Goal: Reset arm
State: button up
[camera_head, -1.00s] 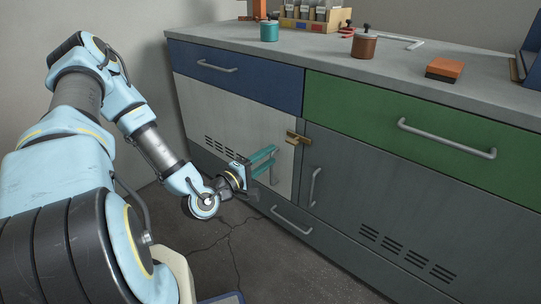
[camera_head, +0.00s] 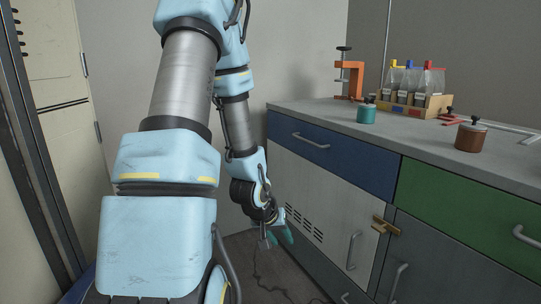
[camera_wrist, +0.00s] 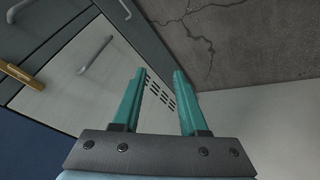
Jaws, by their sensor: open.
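My gripper (camera_head: 279,238) hangs low in front of the white cabinet door at the left end of the bench. In the wrist view its two teal fingers (camera_wrist: 158,98) are apart with nothing between them. It points down toward the floor, clear of the door handle. My arm is bent, with its forearm hanging down left of the bench.
The bench (camera_head: 308,110) has a blue drawer (camera_head: 335,155), a green drawer (camera_head: 465,205) and a white door (camera_head: 320,210) with a brass latch (camera_head: 385,226). An orange clamp (camera_head: 350,78), teal jar (camera_head: 366,114) and brown jar (camera_head: 470,136) stand on top. A tall beige cabinet (camera_head: 65,110) stands at left. Cracked floor (camera_wrist: 225,35) is clear.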

jog(key=s+a+r+g+y, duration=0.3)
jog(key=s+a+r, duration=0.7)
jog(key=r, duration=0.2)
notch_tip(320, 180, up, 28)
jog(key=p, duration=2.7)
jog(key=shift+w+d+f+n, duration=0.15)
jog(key=shift+w+d+n, duration=0.05)
jog(key=shift+n, duration=0.1)
